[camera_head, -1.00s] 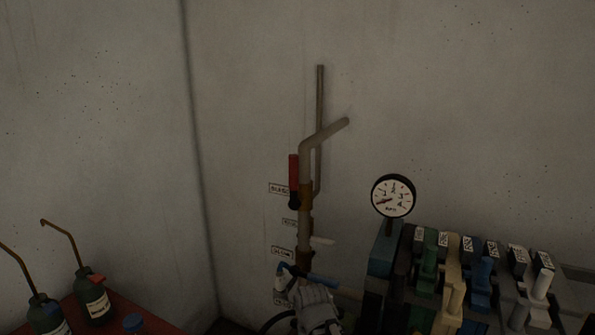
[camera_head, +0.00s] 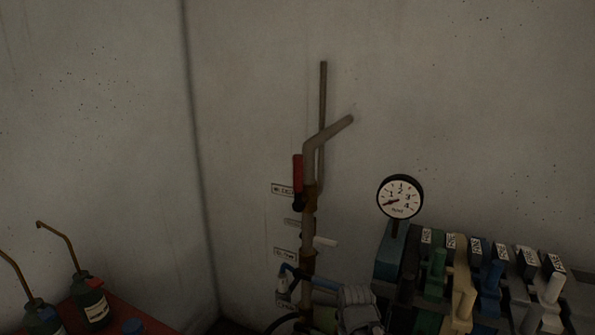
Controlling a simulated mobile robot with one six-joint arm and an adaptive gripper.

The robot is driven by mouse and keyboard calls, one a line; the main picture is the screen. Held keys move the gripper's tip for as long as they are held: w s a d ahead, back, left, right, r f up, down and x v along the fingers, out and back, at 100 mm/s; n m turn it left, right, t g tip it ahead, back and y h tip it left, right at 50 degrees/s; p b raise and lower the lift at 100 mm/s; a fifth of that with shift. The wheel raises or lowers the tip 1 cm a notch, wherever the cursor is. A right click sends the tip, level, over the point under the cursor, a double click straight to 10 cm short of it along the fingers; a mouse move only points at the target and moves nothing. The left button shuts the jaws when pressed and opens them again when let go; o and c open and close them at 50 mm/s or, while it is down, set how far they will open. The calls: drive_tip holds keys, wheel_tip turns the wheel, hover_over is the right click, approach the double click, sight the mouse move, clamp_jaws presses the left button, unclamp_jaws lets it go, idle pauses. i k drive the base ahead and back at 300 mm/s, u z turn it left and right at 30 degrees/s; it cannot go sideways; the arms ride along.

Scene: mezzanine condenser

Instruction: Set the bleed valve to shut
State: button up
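A vertical brown pipe (camera_head: 308,232) on the wall carries several valves. The top valve has a red handle (camera_head: 298,174) standing upright along the pipe. Lower, a white handle (camera_head: 326,242) points right, across the pipe. Below it a blue handle (camera_head: 326,285) also points right. Small labels, such as the top label (camera_head: 283,190), sit left of the valves; their text is too blurred to tell which valve is the bleed valve. My grey gripper (camera_head: 357,309) is at the bottom edge, right of the pipe, by the blue handle's right end. Its fingers cannot be made out.
A round gauge (camera_head: 400,197) stands right of the pipe, above a row of coloured levers (camera_head: 466,290). Bottles with spouts (camera_head: 91,301) stand on a red surface (camera_head: 112,326) at bottom left. The wall around the upper pipe is clear.

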sight(299, 206)
drive_tip(key=u, duration=0.05)
drive_tip(key=k, duration=0.9)
drive_tip(key=u, duration=0.3)
drive_tip(key=i, duration=0.5)
drive_tip(key=z, duration=0.1)
